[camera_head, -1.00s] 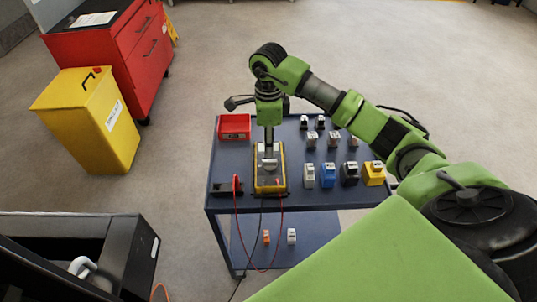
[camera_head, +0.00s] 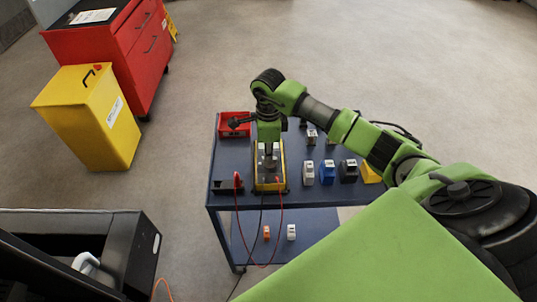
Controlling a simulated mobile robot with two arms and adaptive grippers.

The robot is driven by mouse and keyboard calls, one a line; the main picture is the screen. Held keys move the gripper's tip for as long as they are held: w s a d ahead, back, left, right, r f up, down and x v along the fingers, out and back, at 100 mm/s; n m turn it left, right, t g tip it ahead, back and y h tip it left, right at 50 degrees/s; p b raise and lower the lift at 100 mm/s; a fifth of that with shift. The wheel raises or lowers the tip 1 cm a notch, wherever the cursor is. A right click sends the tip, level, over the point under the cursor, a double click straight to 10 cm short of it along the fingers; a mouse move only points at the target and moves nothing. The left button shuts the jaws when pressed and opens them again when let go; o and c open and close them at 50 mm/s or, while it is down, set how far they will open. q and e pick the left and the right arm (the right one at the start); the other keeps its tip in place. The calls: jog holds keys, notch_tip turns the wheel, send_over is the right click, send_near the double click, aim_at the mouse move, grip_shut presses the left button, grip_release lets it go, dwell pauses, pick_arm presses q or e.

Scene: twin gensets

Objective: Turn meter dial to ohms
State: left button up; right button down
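The meter (camera_head: 258,185) is a yellow-framed box with a grey face, lying near the front left of the blue cart's top. My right gripper (camera_head: 269,154) points down over the upper half of the meter. Its two pale fingers show apart, with a gap between them. The dial is hidden or too small to make out, and I cannot tell whether the fingers touch it. A red lead and a black lead run from the meter's lower end down over the cart's front edge. My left gripper is not in view.
The blue cart (camera_head: 225,158) carries a red tray (camera_head: 233,121) at back left and several small blocks, including a blue one (camera_head: 327,171), on its right. A yellow bin (camera_head: 85,120) and red cabinet (camera_head: 110,45) stand left. Floor beyond the cart is clear.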

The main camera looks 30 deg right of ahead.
jog(key=shift+m, duration=0.4)
jog(key=m+b, duration=0.1)
jog(key=m, duration=0.2)
jog(key=shift+w+d+m+b, duration=0.1)
jog(key=shift+m+b, duration=0.2)
jog(key=m+b, duration=0.1)
jog(key=m, duration=0.4)
jog(key=shift+d+m, duration=0.1)
jog(key=shift+m, duration=0.2)
jog(key=m, duration=0.3)
jog(key=shift+d+m, duration=0.1)
jog(key=shift+m, duration=0.2)
jog(key=shift+m+b, duration=0.3)
jog(key=shift+m, duration=1.9)
jog(key=c, duration=2.1)
grip_release()
jog(key=shift+c, duration=0.2)
